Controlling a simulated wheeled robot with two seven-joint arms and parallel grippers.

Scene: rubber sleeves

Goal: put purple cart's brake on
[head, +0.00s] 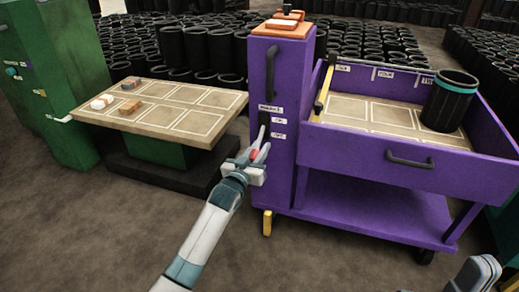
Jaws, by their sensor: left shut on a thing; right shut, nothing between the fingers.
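The purple cart (385,225) stands right of centre, with a tall purple column on its left side. A dark upright slot (264,118) with small white labels beside it is on the column's front; the lettering is too small to read surely. My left gripper (256,155) is at the column's front, just below this slot. It is shut on a small red-tipped part (254,154), which looks like the brake lever; the fingers hide most of it. Only a grey part of my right arm shows at the lower right, and its fingers are not visible.
A black sleeve with a teal band (449,100) stands in the cart's tray. An orange-brown board (282,27) tops the column. A low table (165,125) with small blocks and a green cabinet (62,85) are at left. Many black sleeves fill the back. Floor in front is clear.

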